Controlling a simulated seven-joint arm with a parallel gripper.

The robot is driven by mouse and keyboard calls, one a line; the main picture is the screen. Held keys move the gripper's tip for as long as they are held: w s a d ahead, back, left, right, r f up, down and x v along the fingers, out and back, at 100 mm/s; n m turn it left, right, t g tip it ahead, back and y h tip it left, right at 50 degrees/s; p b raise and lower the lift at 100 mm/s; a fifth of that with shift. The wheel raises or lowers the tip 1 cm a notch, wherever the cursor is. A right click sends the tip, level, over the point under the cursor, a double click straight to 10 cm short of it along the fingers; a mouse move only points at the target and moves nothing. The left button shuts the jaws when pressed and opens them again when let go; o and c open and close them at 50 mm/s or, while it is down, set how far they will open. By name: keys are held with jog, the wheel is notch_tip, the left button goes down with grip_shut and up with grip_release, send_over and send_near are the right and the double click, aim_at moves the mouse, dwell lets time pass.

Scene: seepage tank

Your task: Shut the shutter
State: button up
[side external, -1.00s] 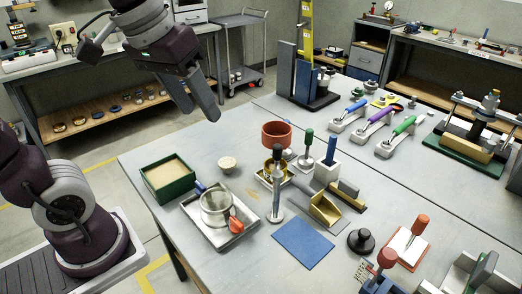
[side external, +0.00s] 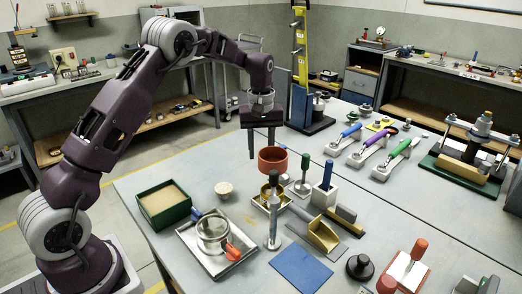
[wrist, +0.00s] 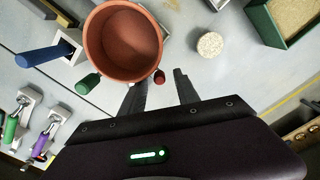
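I cannot tell for certain which thing is the shutter. A tall stand with an upright blue panel (side external: 300,106) and a grey panel beside it stands on a dark base at the back of the table. My gripper (side external: 261,153) points down above the table, just behind and left of a terracotta pot (side external: 272,160). The pot (wrist: 122,44) is close beside the fingers there.
A green sand box (side external: 163,203), a metal tray (side external: 190,238) with a round vessel, and a brass scoop (side external: 324,237) stand in front. Blue, purple and green levers (side external: 396,153) sit at right. A blue mat (side external: 301,267) lies at the front. Upright-handled tools crowd the middle.

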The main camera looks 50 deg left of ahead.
aim_at(273, 147)
jog(key=shift+f, duration=0.2)
grip_shut()
jog(key=m, duration=0.1)
jog(key=w+m, duration=0.1)
jog(key=m, duration=0.1)
jog(key=shift+w+d+m, duration=0.25)
jog(key=shift+w+m, duration=0.05)
jog(key=shift+w+d+r+m, duration=0.15)
jog(key=shift+w+m, duration=0.1)
jog(key=shift+m, duration=0.45)
jog(key=shift+w+d+f+m, duration=0.1)
jog(key=shift+w+d+m, duration=0.15)
jog(key=shift+m, duration=0.45)
jog(key=shift+w+d+r+m, duration=0.1)
jog(key=shift+w+m, duration=0.2)
jog(key=shift+m, duration=0.4)
